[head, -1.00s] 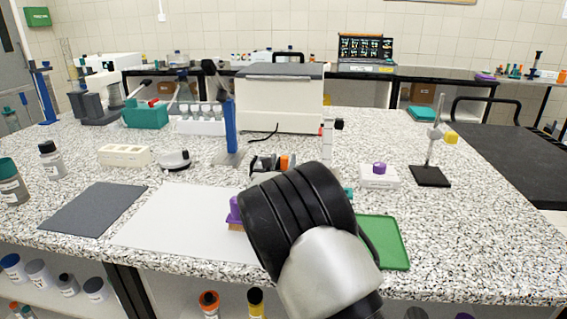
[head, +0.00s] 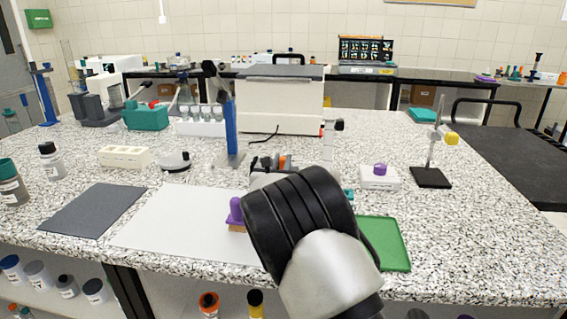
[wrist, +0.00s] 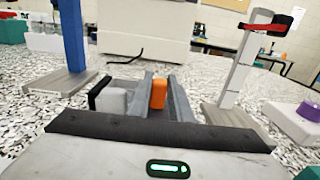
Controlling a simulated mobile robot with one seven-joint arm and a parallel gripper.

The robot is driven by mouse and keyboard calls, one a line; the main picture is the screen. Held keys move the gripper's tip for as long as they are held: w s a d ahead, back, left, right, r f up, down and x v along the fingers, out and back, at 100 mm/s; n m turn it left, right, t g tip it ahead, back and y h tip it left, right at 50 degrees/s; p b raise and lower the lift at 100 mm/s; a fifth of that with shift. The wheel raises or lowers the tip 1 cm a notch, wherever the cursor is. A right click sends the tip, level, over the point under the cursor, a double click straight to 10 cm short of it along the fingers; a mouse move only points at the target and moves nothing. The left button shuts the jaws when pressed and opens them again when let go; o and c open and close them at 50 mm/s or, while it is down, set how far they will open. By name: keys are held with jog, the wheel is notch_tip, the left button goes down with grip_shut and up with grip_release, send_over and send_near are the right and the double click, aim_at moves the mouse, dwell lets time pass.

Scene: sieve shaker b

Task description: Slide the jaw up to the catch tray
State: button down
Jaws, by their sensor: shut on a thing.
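An orange block (wrist: 158,93), which I take to be the jaw, stands between two grey bars that look like my gripper's fingers (wrist: 160,98) in the wrist view. My gripper is shut on it. In the head view the orange block (head: 282,162) shows just beyond my black wrist, which hides most of the gripper. A light grey block with a black end (wrist: 112,100) lies just left of the fingers, apart from the orange block. I cannot tell for sure which part is the catch tray.
A blue column (wrist: 72,45) stands left and a pale column with a red and black top (wrist: 232,70) right. A purple-topped white box (head: 380,176) and a clamp stand (head: 432,175) are farther right. A purple stamp (head: 236,212) and green mat (head: 384,243) flank my wrist.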

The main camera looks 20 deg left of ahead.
jog(key=c, duration=1.6)
grip_release()
